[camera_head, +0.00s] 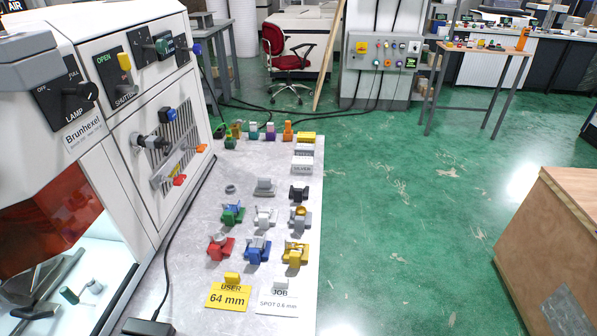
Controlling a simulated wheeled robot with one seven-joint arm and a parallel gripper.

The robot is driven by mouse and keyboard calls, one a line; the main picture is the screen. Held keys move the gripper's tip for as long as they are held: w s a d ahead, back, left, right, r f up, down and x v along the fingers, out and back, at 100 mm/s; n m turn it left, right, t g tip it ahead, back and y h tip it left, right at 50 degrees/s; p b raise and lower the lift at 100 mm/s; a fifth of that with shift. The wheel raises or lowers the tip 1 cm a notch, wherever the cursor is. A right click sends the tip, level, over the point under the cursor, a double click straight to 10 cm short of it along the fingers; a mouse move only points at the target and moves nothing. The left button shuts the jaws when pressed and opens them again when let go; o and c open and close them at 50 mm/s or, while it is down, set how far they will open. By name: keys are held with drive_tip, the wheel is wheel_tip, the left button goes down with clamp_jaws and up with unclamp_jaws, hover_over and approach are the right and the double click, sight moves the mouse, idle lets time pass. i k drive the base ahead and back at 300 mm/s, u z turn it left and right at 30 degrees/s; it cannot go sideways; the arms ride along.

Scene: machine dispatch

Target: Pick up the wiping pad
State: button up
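I cannot pick out the wiping pad for certain; no object in view is clearly a pad. Small items stand on the long grey table (200,262) beside the white machine (120,120). At its far end a flat yellow piece (306,136) lies right of several small coloured items (268,132); it is too small to tell what it is. A grey piece (265,186) and a dark piece (299,193) sit mid-table, with a small ring (231,188) to their left. My gripper is not in view.
Red (221,247), blue (256,251) and yellow (296,254) fixtures stand close together, with more behind. A yellow "64 mm" card (228,297) and a white "JOB" card (279,303) lie in front. A black cable runs along the machine. Green floor (400,220) is open right of the table; a wooden cabinet (550,245) stands beyond.

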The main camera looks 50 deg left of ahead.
sight(264, 187)
drive_tip(key=i, duration=2.3)
drive_tip(key=u, duration=3.75)
drive_tip(key=i, duration=0.5)
drive_tip(key=z, duration=0.05)
